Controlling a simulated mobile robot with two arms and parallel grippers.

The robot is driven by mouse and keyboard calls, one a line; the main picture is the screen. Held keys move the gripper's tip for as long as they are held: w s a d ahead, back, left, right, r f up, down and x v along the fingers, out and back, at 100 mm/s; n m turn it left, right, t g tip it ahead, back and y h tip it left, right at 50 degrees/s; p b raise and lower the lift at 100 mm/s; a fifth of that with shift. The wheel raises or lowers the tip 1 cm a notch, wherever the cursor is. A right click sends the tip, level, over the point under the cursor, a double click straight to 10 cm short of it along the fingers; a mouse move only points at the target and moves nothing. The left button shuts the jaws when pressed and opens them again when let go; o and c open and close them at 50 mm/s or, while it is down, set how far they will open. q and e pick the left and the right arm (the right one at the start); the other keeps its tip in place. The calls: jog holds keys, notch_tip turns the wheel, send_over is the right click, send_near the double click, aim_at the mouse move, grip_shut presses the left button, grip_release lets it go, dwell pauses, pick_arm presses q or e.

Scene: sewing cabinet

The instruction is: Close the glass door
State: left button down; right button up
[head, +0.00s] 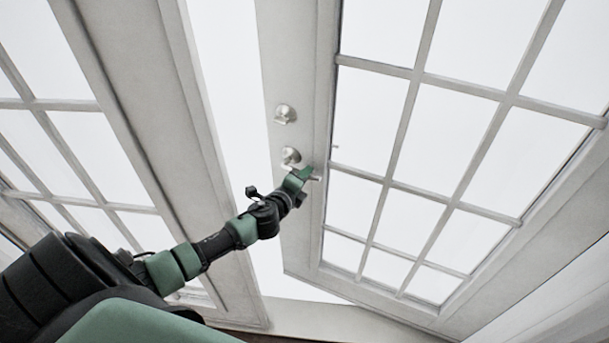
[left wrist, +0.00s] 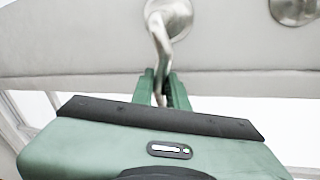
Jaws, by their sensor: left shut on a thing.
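The glass door (head: 398,193) on the right has a pale frame and a grid of panes. It stands ajar, with a bright gap between its edge and the other door on the left. A metal lever handle (head: 291,156) sits on its edge stile. My left gripper (head: 303,175) reaches it from the left and is shut on the handle. In the left wrist view the handle (left wrist: 165,38) runs down between the green fingers (left wrist: 160,88). My right gripper is not in view.
A second glass-paned door (head: 75,140) stands on the left. A round metal lock knob (head: 284,114) is just above the handle, and shows in the left wrist view (left wrist: 296,10). A pale sill (head: 330,318) runs along the bottom.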

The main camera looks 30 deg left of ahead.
pick_arm(q)
jog(key=shift+f, duration=0.1)
dwell(0.3)
jog(key=shift+s+a+f+m+y+b, duration=0.1)
jog(key=shift+a+f+m+y+b, duration=0.15)
jog(key=shift+f+m+y+b, duration=0.4)
jog(key=shift+w+a+f+m+y+b, duration=0.2)
jog(key=shift+f+m, duration=0.4)
jog(key=shift+m, duration=0.55)
jog(key=shift+s+a+f+m+y+b, duration=0.2)
jog(key=shift+a+f+m+y+b, duration=0.15)
jog(key=shift+f+m+b, duration=0.4)
jog(key=shift+r+m, duration=0.1)
jog(key=shift+m, duration=0.15)
jog(key=shift+p, duration=0.3)
